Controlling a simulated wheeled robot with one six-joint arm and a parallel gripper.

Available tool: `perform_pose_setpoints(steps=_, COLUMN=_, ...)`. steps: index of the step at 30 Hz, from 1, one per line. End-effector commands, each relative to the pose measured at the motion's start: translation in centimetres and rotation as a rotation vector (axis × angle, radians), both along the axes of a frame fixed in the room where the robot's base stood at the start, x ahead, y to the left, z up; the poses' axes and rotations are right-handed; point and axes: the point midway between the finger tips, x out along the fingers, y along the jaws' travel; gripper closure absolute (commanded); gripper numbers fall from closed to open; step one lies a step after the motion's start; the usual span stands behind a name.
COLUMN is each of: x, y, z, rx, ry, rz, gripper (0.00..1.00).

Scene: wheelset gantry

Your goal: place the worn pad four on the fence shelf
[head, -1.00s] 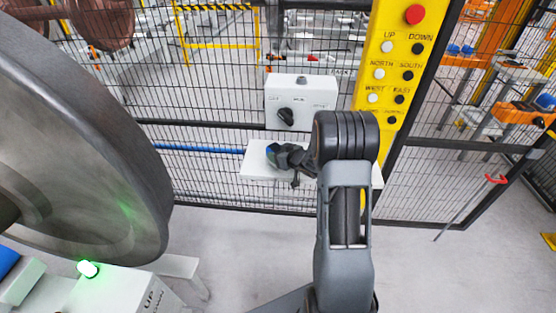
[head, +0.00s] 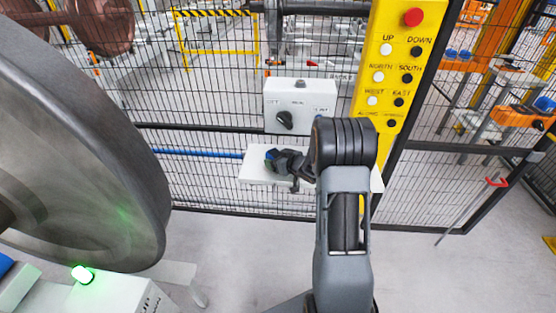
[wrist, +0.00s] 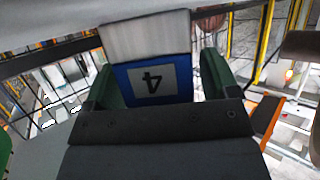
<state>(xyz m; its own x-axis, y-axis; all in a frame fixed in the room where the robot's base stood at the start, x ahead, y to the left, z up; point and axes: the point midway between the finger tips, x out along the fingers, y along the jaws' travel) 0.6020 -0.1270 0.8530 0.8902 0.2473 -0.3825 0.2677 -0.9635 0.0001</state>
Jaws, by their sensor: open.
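The fence shelf (head: 254,175) is a white plate on the mesh fence, below a grey-white switch box. My gripper (head: 273,158) is over the shelf's left part. In the wrist view my gripper (wrist: 163,80) has its green fingers open, one on each side of worn pad four (wrist: 120,76). The pad is blue with a pale block along its upper part and a white label with an upside-down 4. Its underside is hidden, so I cannot tell whether it rests fully on the shelf.
The switch box (head: 300,106) with a black knob hangs just above the shelf. A yellow button panel (head: 392,70) is on the fence post to the right. A large steel wheel (head: 85,150) fills the left. Open floor lies below the shelf.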

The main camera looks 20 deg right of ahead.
Motion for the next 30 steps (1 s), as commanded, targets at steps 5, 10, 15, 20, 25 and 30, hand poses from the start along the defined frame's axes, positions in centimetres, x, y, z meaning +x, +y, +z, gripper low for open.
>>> perform_pose_setpoints(steps=5, x=-0.9, y=-0.3, z=0.8, rx=-0.001, ry=-0.001, rz=-0.001, gripper=0.19)
perform_pose_setpoints(steps=10, x=-3.8, y=-1.2, z=2.1, rx=-0.001, ry=-0.001, rz=-0.004, gripper=0.19)
perform_pose_setpoints(steps=15, x=-6.7, y=-2.0, z=3.3, rx=0.000, ry=-0.001, rz=-0.004, gripper=0.19)
perform_pose_setpoints(steps=20, x=-8.8, y=-2.6, z=4.2, rx=0.000, ry=0.000, rz=-0.003, gripper=0.19)
perform_pose_setpoints(steps=25, x=-10.2, y=-2.9, z=4.8, rx=-0.006, ry=0.000, rz=-0.005, gripper=0.19)
perform_pose_setpoints(steps=30, x=-10.1, y=-2.8, z=6.8, rx=-0.104, ry=0.034, rz=-0.101, gripper=0.19)
